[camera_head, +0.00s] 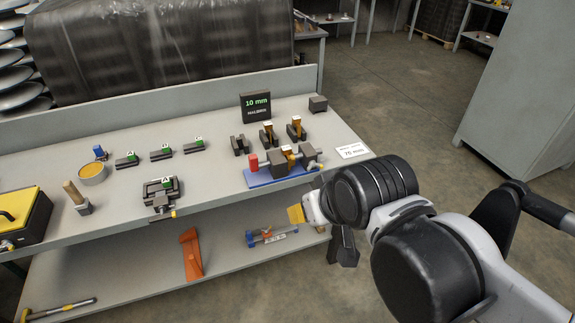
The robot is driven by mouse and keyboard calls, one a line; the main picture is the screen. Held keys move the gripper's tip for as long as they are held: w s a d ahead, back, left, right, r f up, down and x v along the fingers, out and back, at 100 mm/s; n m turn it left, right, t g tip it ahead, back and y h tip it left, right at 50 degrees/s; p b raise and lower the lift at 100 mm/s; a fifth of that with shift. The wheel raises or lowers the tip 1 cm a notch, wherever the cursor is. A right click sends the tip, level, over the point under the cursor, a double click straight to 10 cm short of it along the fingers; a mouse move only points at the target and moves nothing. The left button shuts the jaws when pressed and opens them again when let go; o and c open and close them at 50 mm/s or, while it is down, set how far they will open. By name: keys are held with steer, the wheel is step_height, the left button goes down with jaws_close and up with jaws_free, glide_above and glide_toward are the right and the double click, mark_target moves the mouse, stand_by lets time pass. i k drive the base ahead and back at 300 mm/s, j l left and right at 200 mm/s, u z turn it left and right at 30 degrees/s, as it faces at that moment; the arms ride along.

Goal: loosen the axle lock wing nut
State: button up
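A small fixture with a blue base (260,181), dark grey blocks, a red end piece (253,162) and an orange-yellow piece (288,153) stands near the right front of the bench. I cannot tell for sure which small part is the axle lock wing nut. My gripper (343,252) hangs off the bench's front right edge, below and right of this fixture and apart from it. Its dark fingers are small and partly hidden by my wrist, so I cannot tell whether they are open. A yellow-orange tab (296,214) shows at the left of my wrist.
A vise-like clamp (160,194), marked blocks (161,154), a round tin (92,173), a wooden-handled tool (76,196) and a yellow case (20,215) are on the bench. Dark holders (268,135) and a "10 mm" display (255,106) stand behind the fixture. Floor at right is clear.

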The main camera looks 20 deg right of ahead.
mark_target(311, 164)
steer(key=k+j, duration=0.65)
steer(key=k, duration=0.15)
steer(key=j+z, duration=0.05)
